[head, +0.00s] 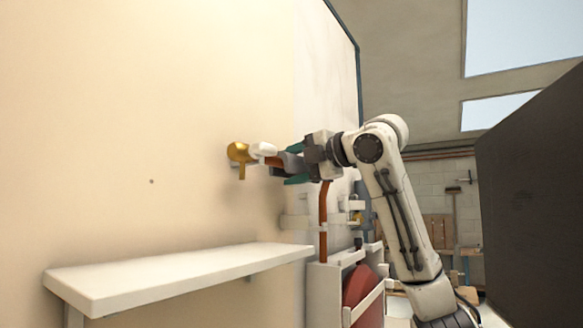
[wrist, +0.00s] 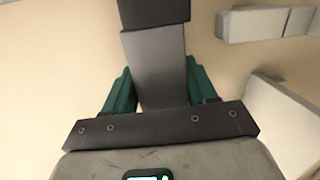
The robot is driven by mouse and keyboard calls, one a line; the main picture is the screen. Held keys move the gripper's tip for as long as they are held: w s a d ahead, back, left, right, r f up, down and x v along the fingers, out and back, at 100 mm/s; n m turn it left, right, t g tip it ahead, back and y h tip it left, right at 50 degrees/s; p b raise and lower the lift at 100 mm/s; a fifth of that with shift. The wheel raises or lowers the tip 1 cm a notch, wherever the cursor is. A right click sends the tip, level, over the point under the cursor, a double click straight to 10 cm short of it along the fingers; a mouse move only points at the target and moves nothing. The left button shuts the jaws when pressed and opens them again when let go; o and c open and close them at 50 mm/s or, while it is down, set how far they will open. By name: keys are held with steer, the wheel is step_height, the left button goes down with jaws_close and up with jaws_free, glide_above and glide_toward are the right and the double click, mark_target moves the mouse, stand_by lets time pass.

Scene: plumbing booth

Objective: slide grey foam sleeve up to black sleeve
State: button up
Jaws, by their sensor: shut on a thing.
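The grey foam sleeve (wrist: 155,75) runs up the middle of the wrist view, between the two green fingers of my gripper (wrist: 157,84). My gripper is shut on it. The black sleeve (wrist: 153,13) is at the top edge, straight beyond the grey sleeve's far end. No gap shows between them from this angle, but I cannot tell if they touch. In the head view my gripper (head: 294,166) is at the wall around the grey sleeve (head: 291,162), beside a short copper pipe (head: 273,161). The black sleeve is not clear there.
A brass fitting (head: 239,153) and a white piece (head: 263,149) are on the wall left of my gripper. A white shelf (head: 180,275) lies below. A vertical copper pipe (head: 323,220) and a red reel (head: 362,298) stand below my gripper. A dark panel (head: 535,190) is at right.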

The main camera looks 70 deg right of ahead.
steer(key=shift+d+f, duration=0.1)
steer(key=o, duration=1.2)
steer(key=shift+s, duration=0.15)
steer(key=b+v, duration=0.3)
steer(key=v, duration=0.7)
steer(key=shift+s, duration=0.25)
